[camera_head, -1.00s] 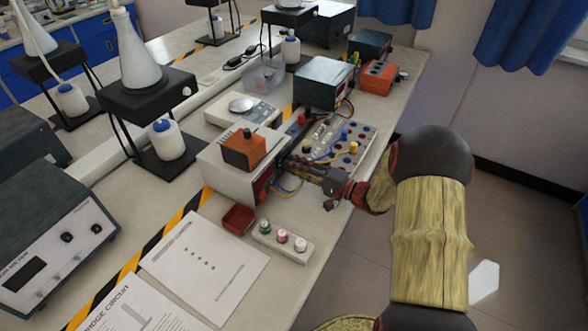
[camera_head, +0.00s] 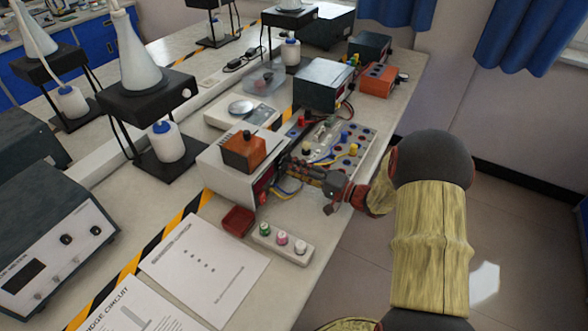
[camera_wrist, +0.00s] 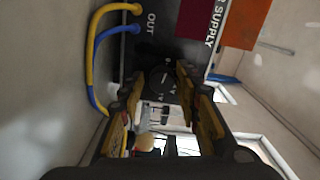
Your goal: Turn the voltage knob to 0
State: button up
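The power supply (camera_head: 225,170) is a white box on the bench with an orange-and-black block on top. Its dark front panel, facing right, shows close up in the wrist view (camera_wrist: 193,50). A round dark knob (camera_wrist: 160,86) with a pale mark sits on that panel beyond my fingertips. My gripper (camera_head: 296,170) is at the panel side; in the wrist view its two fingers (camera_wrist: 162,78) lie on either side of the knob, apart from each other. Whether they touch the knob is unclear. The knob is hidden in the head view, and its setting cannot be read.
Yellow and blue wires (camera_wrist: 97,45) plug in beside the OUT label. A terminal board (camera_head: 345,150) lies behind my gripper. A red tray (camera_head: 238,220) and a white strip with three coloured knobs (camera_head: 283,243) lie in front. Open floor is to the right.

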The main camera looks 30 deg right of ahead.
jog(key=shift+o, duration=0.9)
jog(key=shift+r, duration=0.1)
jog(key=v, duration=1.2)
jog(key=s+a+r+n+g+y+p, duration=0.1)
jog(key=a+r+n+g, duration=0.1)
jog(key=a+r+g, duration=0.35)
jog(key=s+a+r+n+g+y+p, duration=0.1)
jog(key=s+a+r+n+g, duration=0.15)
jog(key=a, duration=0.65)
jog(key=s+a+r+n+g+h+p, duration=0.25)
jog(key=s+a+g+h, duration=0.2)
jog(key=s+a, duration=0.3)
jog(key=s+d+r+n+t+h+p, duration=0.2)
jog(key=s+r+h, duration=0.5)
jog(key=r, duration=0.4)
jog(key=shift+s+d+r+t+p, duration=0.15)
jog(key=shift+s+d+t+p, duration=0.2)
jog(key=shift+s+d+t, duration=0.25)
